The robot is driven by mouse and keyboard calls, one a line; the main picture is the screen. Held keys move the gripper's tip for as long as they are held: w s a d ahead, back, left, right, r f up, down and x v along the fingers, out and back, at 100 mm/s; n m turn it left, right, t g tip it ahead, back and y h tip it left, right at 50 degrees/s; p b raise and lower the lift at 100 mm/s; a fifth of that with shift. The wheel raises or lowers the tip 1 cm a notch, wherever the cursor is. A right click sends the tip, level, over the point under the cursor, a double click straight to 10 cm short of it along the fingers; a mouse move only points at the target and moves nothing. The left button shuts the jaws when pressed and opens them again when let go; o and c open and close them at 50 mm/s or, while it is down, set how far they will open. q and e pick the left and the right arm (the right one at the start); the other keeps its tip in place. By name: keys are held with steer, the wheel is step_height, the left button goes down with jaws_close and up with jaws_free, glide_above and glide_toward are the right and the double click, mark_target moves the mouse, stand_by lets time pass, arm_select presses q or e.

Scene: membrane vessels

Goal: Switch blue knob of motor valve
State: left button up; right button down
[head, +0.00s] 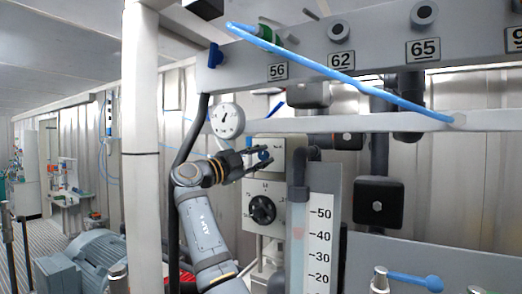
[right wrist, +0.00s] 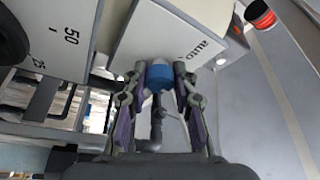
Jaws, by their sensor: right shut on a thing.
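The motor valve is a light grey box (head: 252,190) with a black dial on its front, left of the scale column in the head view. Its blue knob (head: 264,155) sits above the dial. In the right wrist view the blue knob (right wrist: 158,77) is on the panel face beside the word "auto". My right gripper (head: 258,160) reaches it from the left, and its fingers (right wrist: 158,85) are closed on either side of the knob. The knob's contact faces are partly hidden by the fingers. My left gripper is not in view.
A scale column (head: 318,235) stands right of the valve. A long blue lever (head: 340,73) slants across the upper rail. A white post (head: 140,150) stands left of my arm.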

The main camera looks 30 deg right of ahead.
steer(key=m+p, duration=0.2)
steer(key=m, duration=0.1)
steer(key=shift+r+g+y, duration=0.1)
steer(key=shift+g+y, duration=0.3)
steer(key=shift+m+p, duration=0.35)
steer(key=shift+m, duration=0.15)
steer(key=c, duration=1.1)
jaws_free()
steer(key=shift+a, duration=0.1)
steer(key=shift+o, duration=0.2)
